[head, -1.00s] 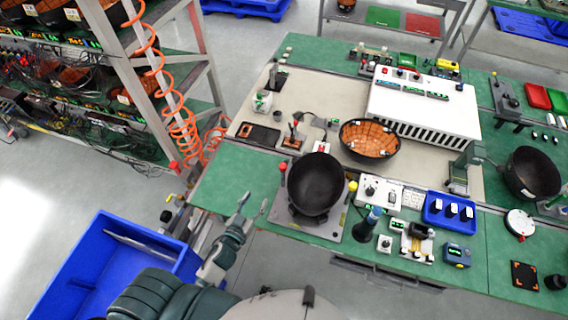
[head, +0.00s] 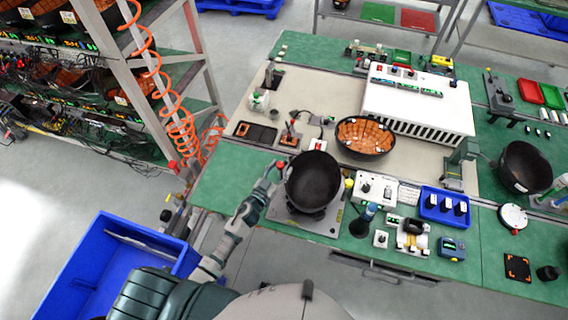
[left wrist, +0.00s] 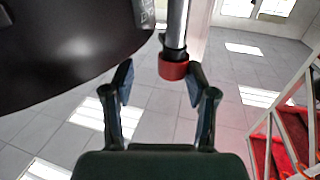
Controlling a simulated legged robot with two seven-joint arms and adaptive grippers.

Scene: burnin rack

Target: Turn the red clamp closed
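The red clamp (head: 282,164) is a small red knob at the left edge of a black bowl (head: 314,180) on a grey plate (head: 312,222). In the left wrist view it shows as a red cap (left wrist: 173,67) on the end of a metal shaft, beside the dark bowl (left wrist: 65,45). My left gripper (head: 272,173) is at the clamp in the head view. My right gripper is not in view.
A yellow knob (head: 349,183) stands at the right of the bowl. An orange-lined bowl (head: 366,138) and a white slotted box (head: 420,100) stand behind. A blue bin (head: 110,265) is on the floor at left. The green table is clear left of the plate.

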